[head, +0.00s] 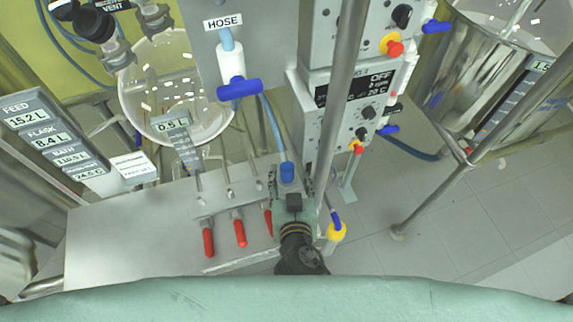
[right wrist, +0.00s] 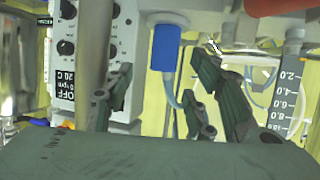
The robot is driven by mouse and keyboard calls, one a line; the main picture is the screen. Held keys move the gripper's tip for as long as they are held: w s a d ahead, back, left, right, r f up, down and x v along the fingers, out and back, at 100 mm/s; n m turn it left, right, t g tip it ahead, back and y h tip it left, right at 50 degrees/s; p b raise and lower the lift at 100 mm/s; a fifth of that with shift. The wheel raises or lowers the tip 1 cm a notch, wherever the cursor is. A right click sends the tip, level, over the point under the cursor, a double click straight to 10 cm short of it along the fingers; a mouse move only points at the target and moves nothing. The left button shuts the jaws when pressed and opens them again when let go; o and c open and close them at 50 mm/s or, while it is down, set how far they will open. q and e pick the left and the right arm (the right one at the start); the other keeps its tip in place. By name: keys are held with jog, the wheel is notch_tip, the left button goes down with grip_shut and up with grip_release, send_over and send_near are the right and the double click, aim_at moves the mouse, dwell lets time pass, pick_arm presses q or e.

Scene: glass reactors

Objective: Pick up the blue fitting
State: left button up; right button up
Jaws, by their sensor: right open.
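The blue fitting (head: 287,172) is a short upright blue cylinder on the end of a pale blue hose (head: 270,125), near the middle of the head view. My right gripper (head: 290,184) is open, with one finger on each side of the fitting in that view. In the right wrist view the blue fitting (right wrist: 166,48) shows between the two spread dark fingers (right wrist: 165,88), with its hose curving down below it. I cannot tell whether either finger touches it. My left gripper is not in view.
A grey panel labelled HOSE (head: 223,22) carries a blue-handled valve (head: 238,88). A control box (head: 350,100) and a steel post (head: 340,110) are close on the right. Open tiled floor (head: 450,240) lies beyond.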

aim_at(287, 170)
jog(key=w+p, duration=0.1)
jog(key=w, duration=0.2)
jog(key=shift+a+f+p, duration=0.2)
jog(key=shift+a+p, duration=0.1)
jog(key=shift+p, duration=0.1)
jog(key=x, duration=0.2)
jog(key=shift+w+f, duration=0.25)
jog(key=shift+f, duration=0.1)
jog(key=c, duration=0.7)
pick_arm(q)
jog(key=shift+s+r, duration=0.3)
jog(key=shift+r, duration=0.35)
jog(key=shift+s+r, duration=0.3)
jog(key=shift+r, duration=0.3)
pick_arm(e)
grip_shut()
